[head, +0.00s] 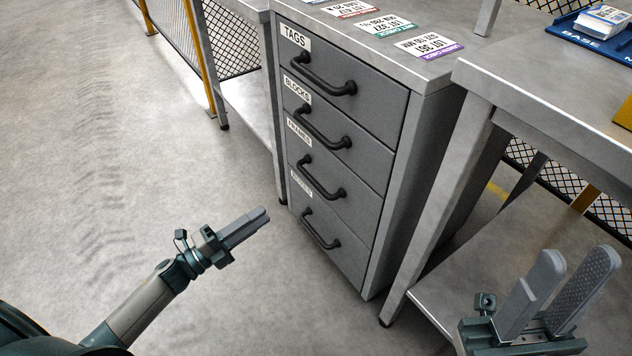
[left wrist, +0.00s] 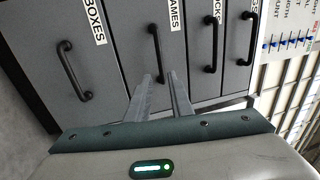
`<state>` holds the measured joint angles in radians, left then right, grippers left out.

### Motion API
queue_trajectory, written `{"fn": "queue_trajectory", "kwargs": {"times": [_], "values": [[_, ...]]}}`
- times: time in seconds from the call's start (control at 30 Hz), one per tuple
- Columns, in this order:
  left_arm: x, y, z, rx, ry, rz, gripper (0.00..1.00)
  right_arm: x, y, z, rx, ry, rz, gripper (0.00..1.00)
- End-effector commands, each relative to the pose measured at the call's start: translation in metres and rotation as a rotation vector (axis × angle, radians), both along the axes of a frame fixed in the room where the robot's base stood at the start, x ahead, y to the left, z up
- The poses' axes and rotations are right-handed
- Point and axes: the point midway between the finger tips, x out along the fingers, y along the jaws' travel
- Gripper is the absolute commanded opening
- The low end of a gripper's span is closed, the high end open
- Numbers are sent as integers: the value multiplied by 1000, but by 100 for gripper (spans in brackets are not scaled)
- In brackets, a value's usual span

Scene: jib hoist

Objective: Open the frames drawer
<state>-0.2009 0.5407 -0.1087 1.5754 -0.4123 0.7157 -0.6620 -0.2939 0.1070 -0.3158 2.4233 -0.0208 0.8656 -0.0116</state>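The frames drawer (head: 350,197) is the third one down in the grey cabinet and sits flush with the front. Its black bar handle (head: 320,180) shows below the FRAMES label (head: 299,132). In the left wrist view the frames handle (left wrist: 156,52) lies just beyond the fingertips. My left gripper (head: 262,215) is left of the cabinet, pointing at its front. In the left wrist view its fingers (left wrist: 160,77) are apart with nothing between them, and no contact with the handle shows. My right gripper (head: 580,255) is open and empty at the lower right, away from the drawer.
The TAGS (head: 375,77), BLOCKS (head: 368,148) and bottom BOXES (head: 350,250) drawers are shut, each with a black handle. A steel table (head: 560,110) stands right of the cabinet, near my right gripper. The floor (head: 110,150) left of the cabinet is clear.

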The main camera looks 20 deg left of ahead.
Motion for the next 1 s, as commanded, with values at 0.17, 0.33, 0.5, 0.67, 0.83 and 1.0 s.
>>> {"fn": "queue_trajectory", "kwargs": {"times": [0.17,0.33,0.5,0.67,0.83,1.0], "values": [[1,0,0,-2,1,1,20,1,0,0,0,1,0,31],[5,-4,1,-2,1,1,20,0,0,0,1,-4,-1,31],[18,-14,4,-4,0,0,20,-1,-1,0,4,-19,-1,31],[37,-29,9,-3,-2,0,20,-1,-2,0,7,-32,-2,31],[61,-47,15,-5,-1,-1,20,0,-1,-1,9,-33,2,31],[85,-65,20,-2,-1,1,20,-1,0,3,16,-52,8,31]]}}
